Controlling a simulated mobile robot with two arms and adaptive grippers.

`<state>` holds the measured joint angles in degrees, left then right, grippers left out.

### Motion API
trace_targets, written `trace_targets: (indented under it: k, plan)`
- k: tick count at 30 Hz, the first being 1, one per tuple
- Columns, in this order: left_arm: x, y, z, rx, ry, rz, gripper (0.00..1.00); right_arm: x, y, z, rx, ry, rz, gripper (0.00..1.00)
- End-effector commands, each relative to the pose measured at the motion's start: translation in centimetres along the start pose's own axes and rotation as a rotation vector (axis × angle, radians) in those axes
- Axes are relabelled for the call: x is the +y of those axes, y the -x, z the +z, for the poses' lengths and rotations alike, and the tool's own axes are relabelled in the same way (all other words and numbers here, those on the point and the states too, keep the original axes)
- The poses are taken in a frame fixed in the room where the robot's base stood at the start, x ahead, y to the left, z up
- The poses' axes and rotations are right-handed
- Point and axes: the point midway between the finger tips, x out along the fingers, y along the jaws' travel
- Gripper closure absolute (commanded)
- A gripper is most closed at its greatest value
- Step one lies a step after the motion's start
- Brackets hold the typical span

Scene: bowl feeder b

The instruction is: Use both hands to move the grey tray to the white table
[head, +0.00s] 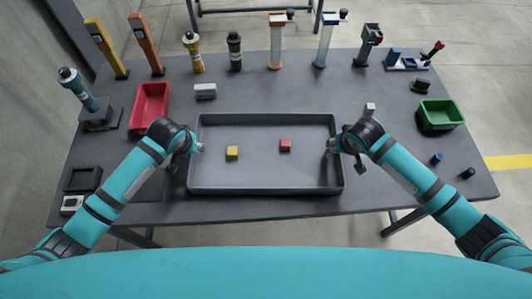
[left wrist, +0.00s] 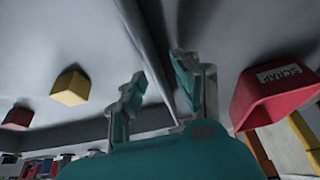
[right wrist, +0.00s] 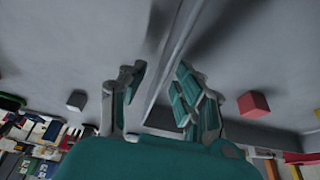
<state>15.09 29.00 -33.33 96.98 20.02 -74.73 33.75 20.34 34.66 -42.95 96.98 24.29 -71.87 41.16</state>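The grey tray (head: 265,189) lies flat on the dark table, with a yellow cube (head: 232,153) and a red cube (head: 285,145) inside it. My left gripper (head: 197,148) is at the tray's left wall. In the left wrist view its two fingers (left wrist: 157,75) are apart, one on each side of the tray wall. My right gripper (head: 333,145) is at the tray's right wall. In the right wrist view its fingers (right wrist: 160,75) are also apart, with the wall between them. No white tabletop can be made out.
The dark table (head: 270,91) carries a red bin (head: 151,103) at left and a green bin (head: 440,115) at right. Several upright tools stand along its back edge. A small grey block (head: 369,109) lies near the right arm. Part of another table's frame (head: 255,10) shows behind.

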Motion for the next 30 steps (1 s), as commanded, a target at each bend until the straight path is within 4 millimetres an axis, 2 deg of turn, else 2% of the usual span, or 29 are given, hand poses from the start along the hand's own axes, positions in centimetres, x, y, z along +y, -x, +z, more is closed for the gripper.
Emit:
trace_targets:
  k: [10,18,30]
  plan:
    - [0.02,-0.34,0.00,0.000,0.000,0.000,0.68,0.00,-0.33,-0.03,0.001,0.000,0.000,0.68]
    - [0.02,-0.32,0.00,0.000,0.000,0.000,1.00,0.00,-0.31,-0.02,0.001,0.000,0.000,1.00]
    - [0.00,-0.31,0.00,0.000,0.001,0.000,1.00,0.02,-0.31,-0.02,0.001,0.000,0.000,1.00]
